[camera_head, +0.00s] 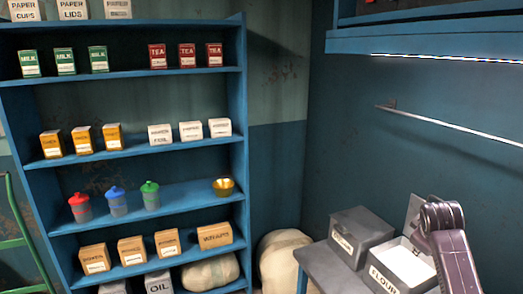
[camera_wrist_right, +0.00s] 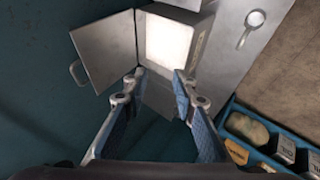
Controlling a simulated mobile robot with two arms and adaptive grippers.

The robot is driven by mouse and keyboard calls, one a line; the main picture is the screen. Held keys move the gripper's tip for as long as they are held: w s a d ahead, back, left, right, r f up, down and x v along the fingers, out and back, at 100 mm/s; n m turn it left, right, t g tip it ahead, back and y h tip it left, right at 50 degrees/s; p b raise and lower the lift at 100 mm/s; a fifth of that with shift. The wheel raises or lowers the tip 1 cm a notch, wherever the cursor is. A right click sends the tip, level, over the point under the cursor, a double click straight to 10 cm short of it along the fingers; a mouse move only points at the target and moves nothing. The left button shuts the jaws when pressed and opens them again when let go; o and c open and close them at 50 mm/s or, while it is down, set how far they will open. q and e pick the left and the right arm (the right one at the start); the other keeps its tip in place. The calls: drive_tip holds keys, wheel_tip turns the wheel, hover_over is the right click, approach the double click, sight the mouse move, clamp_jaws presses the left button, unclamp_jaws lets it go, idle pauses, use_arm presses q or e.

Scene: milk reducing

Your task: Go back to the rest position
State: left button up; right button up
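My right gripper (camera_wrist_right: 160,78) shows in the wrist view with its two fingers apart and nothing between them. Beyond its fingertips is an open grey flour bin (camera_wrist_right: 178,42) with white contents and its lid (camera_wrist_right: 108,48) swung to the left. In the head view, part of my right arm (camera_head: 452,245) shows at the lower right, in front of the flour bin (camera_head: 408,264). The right gripper is outside the head view. My left gripper is not in view.
A blue shelf unit (camera_head: 242,130) stands at the left with milk (camera_head: 65,62), tea (camera_head: 187,55), lidded cups (camera_head: 117,200) and a gold bowl (camera_head: 223,187). A closed grey bin (camera_head: 360,237) sits beside the flour bin on a table (camera_head: 322,262). A sack (camera_head: 282,258) stands between shelf and table.

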drive_tip(key=s+a+f+g+y, duration=0.1)
drive_tip(key=s+a+f+y, duration=0.1)
drive_tip(key=s+a+f, duration=1.35)
drive_tip(key=s+a+f+m+g+y, duration=0.15)
drive_tip(key=s+a, duration=0.25)
drive_tip(key=s, duration=0.5)
drive_tip(key=s+a+f+m, duration=0.1)
drive_tip(key=s+a+f, duration=0.15)
drive_tip(key=s, duration=0.65)
drive_tip(key=s+a+f+m+g+y, duration=0.15)
drive_tip(key=s+a, duration=0.25)
drive_tip(key=s, duration=0.5)
wheel_tip(320, 180, down, 29)
drive_tip(key=s+b, duration=0.2)
drive_tip(key=b, duration=0.1)
use_arm(q)
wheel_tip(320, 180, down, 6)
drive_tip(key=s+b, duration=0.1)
drive_tip(key=b, duration=0.2)
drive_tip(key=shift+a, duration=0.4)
use_arm(e)
drive_tip(key=s+d+f+g, duration=0.1)
drive_tip(key=s+d+f, duration=0.1)
drive_tip(key=s+f, duration=1.4)
wheel_tip(320, 180, down, 2)
drive_tip(key=shift+s+d+f+g, duration=0.15)
drive_tip(key=shift+s+d+g, duration=0.15)
drive_tip(key=shift+d+g, duration=0.1)
